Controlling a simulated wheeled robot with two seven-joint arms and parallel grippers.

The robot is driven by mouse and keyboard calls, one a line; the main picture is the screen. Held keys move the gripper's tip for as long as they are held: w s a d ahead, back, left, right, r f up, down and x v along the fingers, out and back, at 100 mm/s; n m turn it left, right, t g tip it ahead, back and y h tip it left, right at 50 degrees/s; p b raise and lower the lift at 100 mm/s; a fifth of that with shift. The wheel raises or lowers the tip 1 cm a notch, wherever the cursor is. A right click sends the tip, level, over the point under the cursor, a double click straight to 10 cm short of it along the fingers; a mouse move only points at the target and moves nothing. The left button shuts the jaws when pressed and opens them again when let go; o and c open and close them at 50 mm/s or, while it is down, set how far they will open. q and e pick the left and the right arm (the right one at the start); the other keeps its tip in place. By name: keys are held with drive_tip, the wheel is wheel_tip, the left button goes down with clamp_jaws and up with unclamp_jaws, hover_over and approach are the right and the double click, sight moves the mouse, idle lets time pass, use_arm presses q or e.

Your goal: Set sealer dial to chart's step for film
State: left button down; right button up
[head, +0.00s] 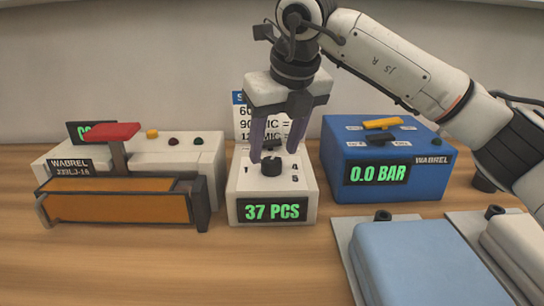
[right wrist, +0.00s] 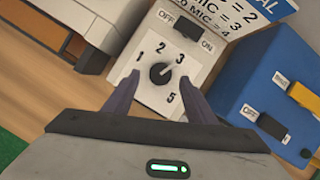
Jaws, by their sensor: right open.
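The black dial (head: 271,166) sits on top of a white control box (head: 240,205) whose display reads 37 PCS. In the right wrist view, the dial (right wrist: 161,75) has a pale pointer line aimed up-right, about at the 3; 1, 2, 3 and 5 are readable around it. My right gripper (head: 274,151) is above the dial, open, with one finger to each side; no contact is visible. In the right wrist view, the chart (right wrist: 225,25) shows lines ending in 2, 3 and 4. In the head view, my gripper partly covers the chart (head: 240,118). My left gripper is not in view.
A sealer (head: 115,200) with an orange bar and red handle stands left. A blue box (head: 350,155) reading 0.0 BAR stands right. A light blue padded block (head: 420,265) and a white one lie front right. Bare wooden table (head: 180,270) lies in front. An OFF/ON switch (right wrist: 190,30) is near the dial.

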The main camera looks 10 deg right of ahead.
sight(271, 160)
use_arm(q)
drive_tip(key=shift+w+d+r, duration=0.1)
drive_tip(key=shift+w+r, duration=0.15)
use_arm(e)
drive_tip(key=shift+x, duration=1.65)
drive_tip(key=shift+c, duration=0.2)
drive_tip(key=shift+r, duration=0.1)
drive_tip(key=c, duration=1)
